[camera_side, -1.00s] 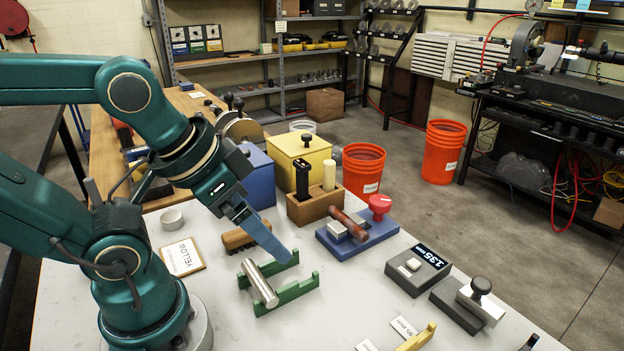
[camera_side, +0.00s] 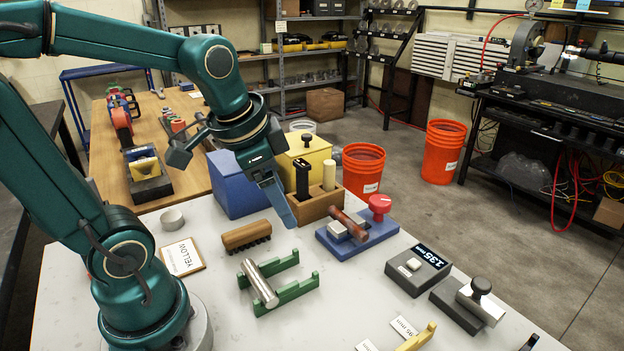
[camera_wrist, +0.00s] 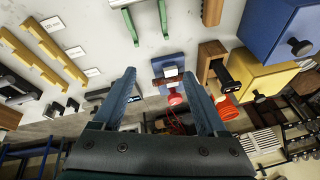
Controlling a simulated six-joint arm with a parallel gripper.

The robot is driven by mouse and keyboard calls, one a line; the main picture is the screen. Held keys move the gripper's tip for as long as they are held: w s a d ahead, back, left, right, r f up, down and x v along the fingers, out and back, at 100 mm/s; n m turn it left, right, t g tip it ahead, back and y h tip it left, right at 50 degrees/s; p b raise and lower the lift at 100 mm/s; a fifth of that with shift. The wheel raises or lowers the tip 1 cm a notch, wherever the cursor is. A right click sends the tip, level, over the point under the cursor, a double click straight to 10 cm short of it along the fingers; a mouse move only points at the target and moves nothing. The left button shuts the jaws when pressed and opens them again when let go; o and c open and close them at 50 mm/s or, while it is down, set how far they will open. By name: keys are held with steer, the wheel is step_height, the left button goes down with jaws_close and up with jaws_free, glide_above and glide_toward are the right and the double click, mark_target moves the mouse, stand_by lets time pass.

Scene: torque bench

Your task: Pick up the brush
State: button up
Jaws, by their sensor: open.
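The brush (camera_side: 246,235) has a brown wooden back and dark bristles. It lies on the white table in the side view, bristles down, behind the green stand and to the right of the YELLOW card. My gripper (camera_side: 285,216) is above the table, right of the brush and in front of the wooden block with handles. In the wrist view my gripper (camera_wrist: 157,72) has its two fingers spread apart with nothing held between them.
The green stand (camera_side: 284,295) holds a metal cylinder (camera_side: 260,284) in front of the brush. A wooden holder (camera_side: 318,205), a blue box (camera_side: 238,186) and a yellow box (camera_side: 297,163) stand behind.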

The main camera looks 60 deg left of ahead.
mark_target(246, 229)
steer(key=a+f+n+g, duration=0.1)
steer(key=a+f, duration=0.2)
steer(key=a, duration=0.1)
steer(key=a+f+n+g, duration=0.1)
steer(key=a+f, duration=0.2)
steer(key=a, duration=0.1)
steer(key=s+a+f+n+g+h, duration=0.1)
steer(key=a+f+g, duration=0.1)
steer(key=a, duration=0.3)
steer(key=shift+s+f, duration=0.1)
steer(key=shift+f, duration=3.25)
jaws_close()
step_height(246, 229, up, 10)
steer(key=shift+r, duration=0.1)
